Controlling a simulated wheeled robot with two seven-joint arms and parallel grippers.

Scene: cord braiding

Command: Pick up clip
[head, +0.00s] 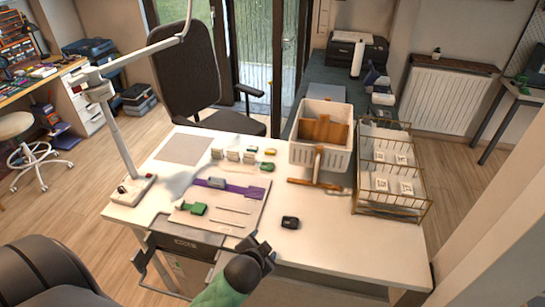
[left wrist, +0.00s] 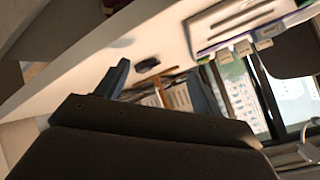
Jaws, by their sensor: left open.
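Several small clips stand on the white table. A green clip (head: 194,208) and a grey-blue clip (head: 217,183) are on the pale board (head: 235,222). A row of beige clips (head: 232,155) stands behind it, with a green clip (head: 267,165) and a yellow clip (head: 269,152) to the right. Beige clips (left wrist: 242,47) also show in the left wrist view. My left gripper (head: 260,250) is at the table's front edge, apart from the clips. Its fingers (left wrist: 158,72) are spread and empty in the left wrist view. My right gripper is not in view.
A small black object (head: 290,222) lies right of the board. A white basket (head: 321,152) and a wire rack (head: 392,208) stand on the right. A lamp base (head: 131,190) stands at left. The table's front right is clear.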

